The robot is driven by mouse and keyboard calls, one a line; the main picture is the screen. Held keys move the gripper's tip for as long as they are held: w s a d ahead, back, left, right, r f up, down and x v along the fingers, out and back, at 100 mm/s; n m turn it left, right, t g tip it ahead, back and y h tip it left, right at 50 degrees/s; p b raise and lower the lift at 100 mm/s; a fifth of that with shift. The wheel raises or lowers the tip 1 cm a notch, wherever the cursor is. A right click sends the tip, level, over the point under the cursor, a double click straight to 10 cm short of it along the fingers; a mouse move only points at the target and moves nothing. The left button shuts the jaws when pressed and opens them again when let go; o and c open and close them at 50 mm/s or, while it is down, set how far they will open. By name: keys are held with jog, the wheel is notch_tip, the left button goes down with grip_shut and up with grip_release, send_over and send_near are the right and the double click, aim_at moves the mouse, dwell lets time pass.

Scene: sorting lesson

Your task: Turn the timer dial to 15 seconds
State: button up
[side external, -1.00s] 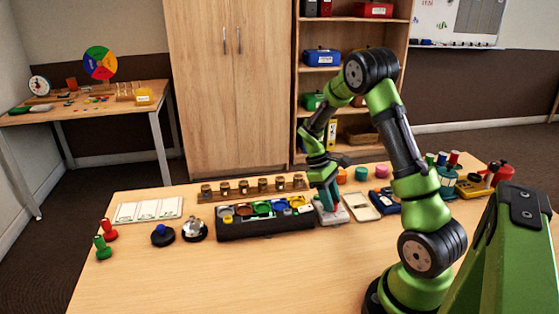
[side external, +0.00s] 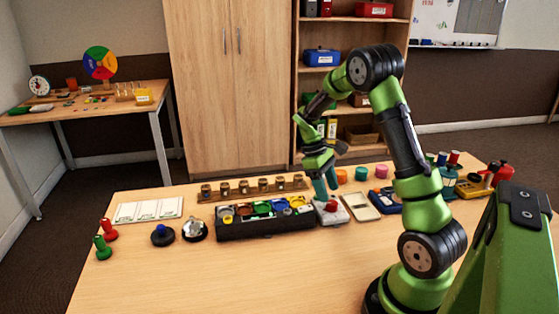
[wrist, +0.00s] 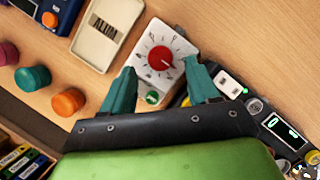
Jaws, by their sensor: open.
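The timer is a white box (wrist: 179,42) with a red dial (wrist: 161,58) and a ring of dark marks around it; a white pointer line shows on the dial's right side. A green button (wrist: 152,97) sits on the box below the dial. In the side view the red dial (side external: 332,206) faces up on the white box (side external: 328,217). My gripper (wrist: 160,78) is open, its teal fingers apart on the near side of the dial in the wrist view, with nothing between them gripped. In the side view my gripper (side external: 326,190) is just above and behind the dial. The dial's number marks are too small to read.
A black tray with coloured cups (side external: 265,228) stands close to the timer's left. A cream tray (side external: 360,206) and a blue device (side external: 388,203) stand to its right. Orange, pink and teal knobs (side external: 361,173) stand behind. The front of the table is clear.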

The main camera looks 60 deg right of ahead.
jog(key=v, duration=1.3)
jog(key=s+a+r+m+t, duration=0.1)
jog(key=s+a+r+t, duration=0.1)
jog(key=a, duration=0.6)
jog(key=s+a+r+m+t+y, duration=0.1)
jog(key=s+a+t, duration=0.3)
jog(key=a, duration=0.5)
jog(key=s+a+r+m+t+y, duration=0.1)
jog(key=s+a+t, duration=0.3)
jog(key=a, duration=0.5)
jog(key=shift+r+m+t, duration=0.5)
jog(key=shift+r+t, duration=0.3)
jog(key=shift+r, duration=0.05)
jog(key=shift+s, duration=0.1)
